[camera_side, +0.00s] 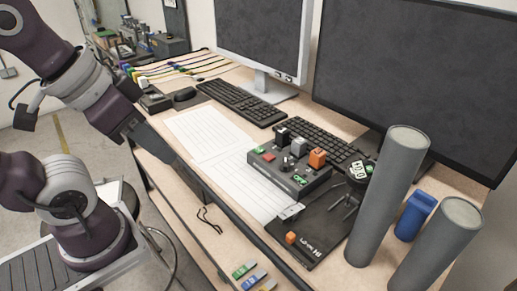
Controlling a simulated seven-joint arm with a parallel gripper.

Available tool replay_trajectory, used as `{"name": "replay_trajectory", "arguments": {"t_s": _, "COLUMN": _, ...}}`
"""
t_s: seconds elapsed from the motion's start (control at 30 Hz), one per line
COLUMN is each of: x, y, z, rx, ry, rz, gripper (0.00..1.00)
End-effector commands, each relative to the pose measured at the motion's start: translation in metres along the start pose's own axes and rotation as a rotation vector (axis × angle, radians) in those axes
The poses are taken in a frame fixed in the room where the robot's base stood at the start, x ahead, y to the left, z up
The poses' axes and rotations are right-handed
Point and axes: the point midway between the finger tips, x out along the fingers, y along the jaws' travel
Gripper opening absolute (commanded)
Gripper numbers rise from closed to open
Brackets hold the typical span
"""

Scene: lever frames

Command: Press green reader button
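A grey control box (278,173) sits on the desk right of centre. Its top carries a green button (258,150) at the far left corner, a red button (268,157) and a lit green piece (300,179) near the front. Black, grey and orange lever heads stand on it.
Two tall grey cylinders (388,190) and a blue object (414,216) stand at the right. Keyboards (242,102) and monitors (405,75) line the back. White paper sheets (215,140) lie left of the box.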

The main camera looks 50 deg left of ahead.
Motion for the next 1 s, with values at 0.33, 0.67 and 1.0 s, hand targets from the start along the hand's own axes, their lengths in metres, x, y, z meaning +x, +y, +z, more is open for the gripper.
{"name": "replay_trajectory", "arguments": {"t_s": 0.33, "x": 0.0000, "y": 0.0000, "z": 0.0000, "rx": 0.000, "ry": 0.000, "rz": 0.000, "gripper": 0.00}}
{"name": "replay_trajectory", "arguments": {"t_s": 0.67, "x": 0.0000, "y": 0.0000, "z": 0.0000, "rx": 0.000, "ry": 0.000, "rz": 0.000, "gripper": 0.00}}
{"name": "replay_trajectory", "arguments": {"t_s": 1.0, "x": 0.0000, "y": 0.0000, "z": 0.0000, "rx": 0.000, "ry": 0.000, "rz": 0.000, "gripper": 0.00}}
